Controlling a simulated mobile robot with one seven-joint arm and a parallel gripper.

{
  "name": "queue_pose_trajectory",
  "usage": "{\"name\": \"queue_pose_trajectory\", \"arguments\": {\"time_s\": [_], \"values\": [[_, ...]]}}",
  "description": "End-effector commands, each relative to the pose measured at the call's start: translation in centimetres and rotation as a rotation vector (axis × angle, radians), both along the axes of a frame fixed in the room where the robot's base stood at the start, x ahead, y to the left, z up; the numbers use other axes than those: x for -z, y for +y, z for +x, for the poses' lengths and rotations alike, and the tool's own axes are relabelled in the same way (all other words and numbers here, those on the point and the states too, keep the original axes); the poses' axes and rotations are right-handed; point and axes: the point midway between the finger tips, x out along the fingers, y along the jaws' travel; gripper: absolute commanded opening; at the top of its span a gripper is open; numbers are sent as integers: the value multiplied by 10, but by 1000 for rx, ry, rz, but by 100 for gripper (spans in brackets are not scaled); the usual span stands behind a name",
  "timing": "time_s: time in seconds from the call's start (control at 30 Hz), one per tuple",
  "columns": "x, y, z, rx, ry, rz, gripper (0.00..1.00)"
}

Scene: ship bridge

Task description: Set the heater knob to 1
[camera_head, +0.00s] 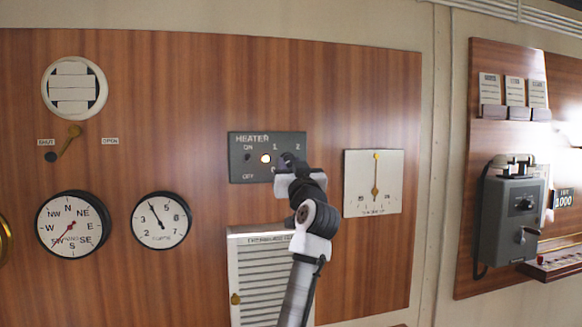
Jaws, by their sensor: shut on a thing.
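The heater panel (240,170) is a dark plate on the wooden wall, marked HEATER, with ON and OFF at its left and the numbers 1 and 2 along the top right. A small dark switch (248,157) sits between ON and OFF. A lit white lamp (266,158) glows near the middle. My gripper (287,160) is at the right half of the panel, shut on the heater knob. The gripper and wrist cover most of the knob, so its pointer and setting cannot be read. My arm reaches up from below.
A white louvred thermometer box (262,285) is below the panel, close behind my arm. A white gauge (373,183) hangs to the right. Two round dials (73,224) (161,221) and a vent with a brass lever (68,140) are left. A grey telephone box (512,215) is far right.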

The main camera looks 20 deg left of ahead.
Motion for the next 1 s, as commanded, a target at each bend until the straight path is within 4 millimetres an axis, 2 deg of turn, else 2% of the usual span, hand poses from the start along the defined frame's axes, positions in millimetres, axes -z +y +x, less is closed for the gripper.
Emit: {"name": "queue_pose_trajectory", "arguments": {"time_s": [0.07,0.47,1.0], "values": [[0,0,0,0,0,0,6],[0,2,-1,-1,47,68,6],[-3,6,-4,-2,305,451,6]]}}
